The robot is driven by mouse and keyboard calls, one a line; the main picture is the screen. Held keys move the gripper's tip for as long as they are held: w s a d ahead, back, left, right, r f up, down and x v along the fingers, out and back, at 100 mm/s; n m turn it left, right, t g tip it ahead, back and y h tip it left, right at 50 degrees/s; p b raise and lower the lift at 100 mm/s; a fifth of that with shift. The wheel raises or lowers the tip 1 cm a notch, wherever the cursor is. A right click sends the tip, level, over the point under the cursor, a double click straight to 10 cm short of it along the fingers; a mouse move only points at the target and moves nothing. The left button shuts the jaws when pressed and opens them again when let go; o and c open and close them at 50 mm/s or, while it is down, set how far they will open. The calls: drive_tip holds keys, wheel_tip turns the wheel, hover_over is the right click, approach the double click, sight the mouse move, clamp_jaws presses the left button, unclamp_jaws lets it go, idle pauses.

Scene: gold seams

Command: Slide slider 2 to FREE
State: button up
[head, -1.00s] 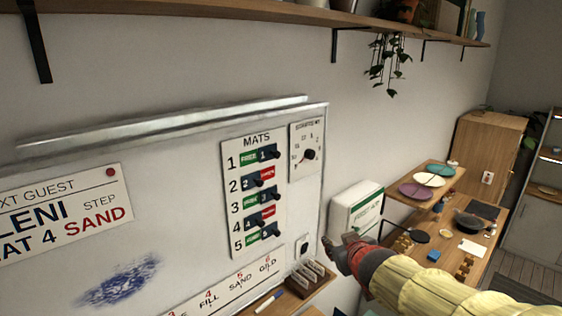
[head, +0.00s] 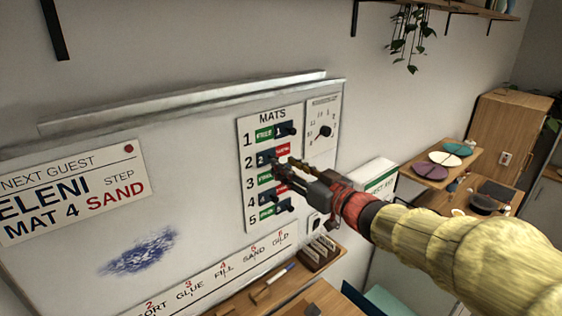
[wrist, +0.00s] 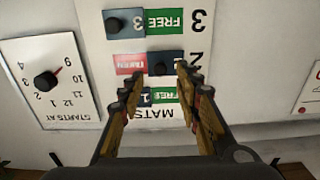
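The MATS panel (head: 270,119) on the whiteboard has numbered slider rows. The wrist view shows it upside down. Slider 2's dark knob (wrist: 160,66) is at the end of its slot nearest the number 2, with the red TAKEN label (wrist: 130,64) uncovered beside it. That red label also shows in the head view (head: 283,149), where my fingers largely hide the knob. My gripper (wrist: 161,82) is open and empty. Its fingertips are in front of the panel, on either side of slider 2's knob in the picture. I cannot tell whether they touch it.
Slider 1 (head: 287,130) and slider 3 (wrist: 114,25) sit close above and below, both showing green FREE. A STARTS AT dial (wrist: 46,82) is beside the panel. A marker tray (head: 268,291) juts out below, and a white first aid box (head: 370,178) is behind my arm.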

drive_tip(key=shift+x, duration=1.5)
drive_tip(key=shift+c, duration=0.7)
clamp_jaws()
